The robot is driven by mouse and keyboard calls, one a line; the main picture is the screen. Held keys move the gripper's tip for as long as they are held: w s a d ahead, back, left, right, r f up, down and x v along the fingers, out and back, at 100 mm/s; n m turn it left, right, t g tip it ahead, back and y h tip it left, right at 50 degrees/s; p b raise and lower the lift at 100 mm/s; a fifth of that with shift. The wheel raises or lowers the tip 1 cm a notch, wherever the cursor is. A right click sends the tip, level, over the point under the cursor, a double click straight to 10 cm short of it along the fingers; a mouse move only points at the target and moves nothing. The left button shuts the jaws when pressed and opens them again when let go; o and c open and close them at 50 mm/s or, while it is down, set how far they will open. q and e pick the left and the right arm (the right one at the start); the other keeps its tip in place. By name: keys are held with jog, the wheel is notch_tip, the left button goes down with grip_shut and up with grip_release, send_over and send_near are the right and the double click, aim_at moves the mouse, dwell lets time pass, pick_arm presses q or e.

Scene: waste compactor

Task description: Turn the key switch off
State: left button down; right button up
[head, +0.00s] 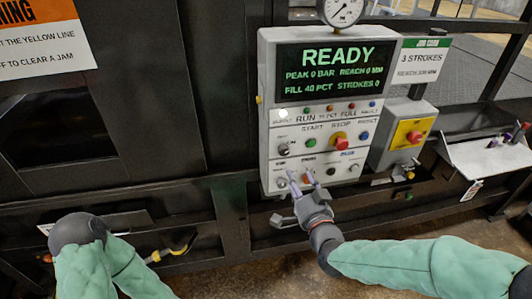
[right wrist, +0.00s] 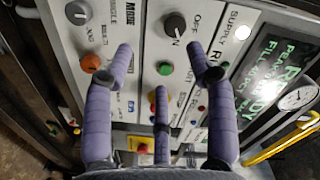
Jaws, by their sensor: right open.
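The key switch (head: 283,141) is a dark round knob at the left of the grey control panel (head: 264,85). In the right wrist view the key switch (right wrist: 174,24) lies beyond the fingers, with OFF printed on one side; its handle angle is hard to read. My right gripper (head: 301,174) is open and empty in front of the panel's lower left part, below the key switch. In the right wrist view my right gripper's (right wrist: 160,50) purple fingers are spread apart, with nothing between the tips. My left arm shows at the lower left, but its gripper is hidden.
A red stop button (head: 340,138) sits on the panel, right of the key switch. An orange button (right wrist: 91,63) and a grey selector (right wrist: 77,12) are near the fingers. A yellow emergency-stop box (head: 412,133) is at right. A gauge (head: 342,10) tops the panel.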

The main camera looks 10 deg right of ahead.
aim_at(285, 153)
jog(key=w, duration=0.3)
jog(key=w+a+r+p, duration=0.1)
jog(key=w, duration=0.6)
jog(key=shift+w+a+r+p, duration=0.15)
jog(key=shift+w+r+p, duration=0.15)
jog(key=shift+r+p, duration=0.05)
grip_shut()
